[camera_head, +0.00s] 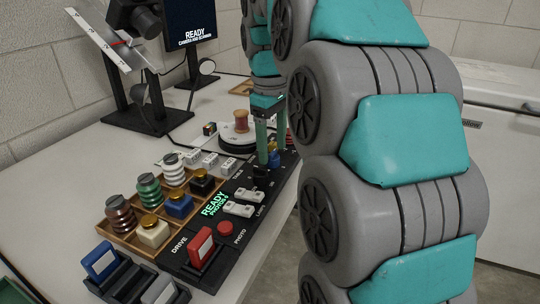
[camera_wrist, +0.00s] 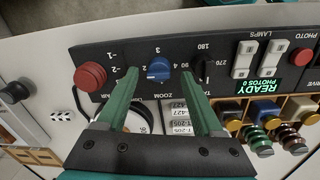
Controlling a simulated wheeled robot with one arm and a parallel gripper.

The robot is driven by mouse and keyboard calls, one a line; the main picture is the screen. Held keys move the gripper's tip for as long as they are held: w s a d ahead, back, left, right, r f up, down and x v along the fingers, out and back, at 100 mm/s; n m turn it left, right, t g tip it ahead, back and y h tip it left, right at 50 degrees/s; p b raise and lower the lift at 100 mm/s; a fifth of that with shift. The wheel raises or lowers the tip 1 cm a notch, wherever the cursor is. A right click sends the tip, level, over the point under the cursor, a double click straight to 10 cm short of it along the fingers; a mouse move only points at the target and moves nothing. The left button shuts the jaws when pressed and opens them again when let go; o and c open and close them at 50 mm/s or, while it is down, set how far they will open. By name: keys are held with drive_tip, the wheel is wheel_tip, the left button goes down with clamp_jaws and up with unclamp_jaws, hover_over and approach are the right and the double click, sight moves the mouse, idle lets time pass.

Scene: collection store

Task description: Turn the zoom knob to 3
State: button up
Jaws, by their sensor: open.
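The blue zoom knob (camera_wrist: 159,69) sits on the black control panel (camera_wrist: 118,57), with the figure 3 above it, 2 to its left and 4 to its right in the wrist view. The ZOOM label appears below it, upside down. I cannot tell clearly which figure the knob points to. My gripper (camera_wrist: 160,80) is open, with one green finger on each side of the knob and gaps visible between them. In the head view my gripper (camera_head: 272,156) reaches down to the panel's far part, and the blue knob (camera_head: 274,159) shows between its fingers.
A red knob (camera_wrist: 88,77) and a dial marked 90, 180, 270 (camera_wrist: 205,68) flank the zoom knob. White lamp switches (camera_head: 240,209) and a red photo button (camera_head: 225,228) are nearer. A wooden tray (camera_head: 123,233) of spools and a turntable (camera_head: 233,136) stand beside the panel.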

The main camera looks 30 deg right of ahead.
drive_tip(key=shift+w+f, duration=0.1)
drive_tip(key=shift+f, duration=0.85)
clamp_jaws()
